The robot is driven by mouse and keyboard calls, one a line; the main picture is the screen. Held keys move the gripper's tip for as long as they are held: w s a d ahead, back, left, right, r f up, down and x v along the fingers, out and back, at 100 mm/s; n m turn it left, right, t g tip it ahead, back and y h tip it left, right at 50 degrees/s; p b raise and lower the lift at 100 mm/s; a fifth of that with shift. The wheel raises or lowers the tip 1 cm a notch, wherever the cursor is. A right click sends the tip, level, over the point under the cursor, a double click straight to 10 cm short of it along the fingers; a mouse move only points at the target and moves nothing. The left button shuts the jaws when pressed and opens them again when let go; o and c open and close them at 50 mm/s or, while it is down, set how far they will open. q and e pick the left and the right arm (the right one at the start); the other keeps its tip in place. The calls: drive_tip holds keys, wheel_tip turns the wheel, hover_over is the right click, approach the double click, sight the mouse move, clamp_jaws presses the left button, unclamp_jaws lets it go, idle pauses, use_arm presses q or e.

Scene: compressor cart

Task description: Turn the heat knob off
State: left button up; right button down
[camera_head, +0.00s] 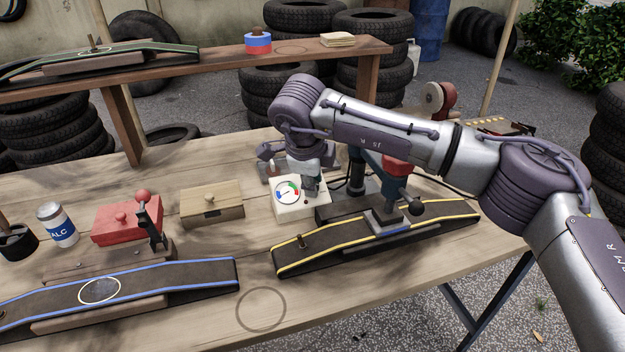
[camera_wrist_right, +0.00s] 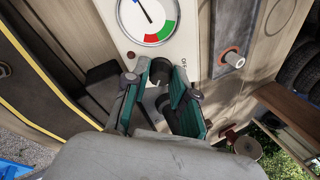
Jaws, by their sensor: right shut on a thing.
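The white heat controller box (camera_head: 290,210) stands near the middle of the table, with a round dial (camera_head: 287,192) on its face. The dial has red, green and blue zones, and it also shows in the right wrist view (camera_wrist_right: 148,15). The black heat knob (camera_wrist_right: 160,70) is on the panel below the dial, near printed lettering. My right gripper (camera_wrist_right: 162,88) has its teal finger pads on either side of the knob and is shut on it. In the head view my right gripper (camera_head: 311,188) points down at the box and hides the knob. My left gripper is not in view.
A press with a red head (camera_head: 396,168) stands close behind and right of the box. A wooden box (camera_head: 211,204), a red box (camera_head: 125,222) and an ALC can (camera_head: 57,225) stand to the left.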

drive_tip(key=shift+n, duration=0.6)
drive_tip(key=n+t+b, duration=0.1)
drive_tip(key=n, duration=0.2)
drive_tip(key=n+b, duration=0.1)
drive_tip(key=n, duration=0.1)
drive_tip(key=shift+s+f+n+t+b, duration=0.1)
drive_tip(key=shift+s+n+t+b, duration=0.05)
drive_tip(key=shift+n+t+b, duration=0.25)
drive_tip(key=n+t+b, duration=0.1)
drive_tip(key=n+b, duration=0.1)
drive_tip(key=n, duration=0.4)
drive_tip(key=shift+y, duration=0.4)
drive_tip(key=n, duration=0.4)
drive_tip(key=shift+s+d+t+y, duration=0.1)
drive_tip(key=shift+d+t+y, duration=0.05)
drive_tip(key=shift+t+y, duration=0.2)
drive_tip(key=n+y, duration=0.1)
drive_tip(key=n, duration=0.4)
drive_tip(key=shift+d, duration=0.1)
drive_tip(key=shift+n+y, duration=0.35)
drive_tip(key=shift+n, duration=0.85)
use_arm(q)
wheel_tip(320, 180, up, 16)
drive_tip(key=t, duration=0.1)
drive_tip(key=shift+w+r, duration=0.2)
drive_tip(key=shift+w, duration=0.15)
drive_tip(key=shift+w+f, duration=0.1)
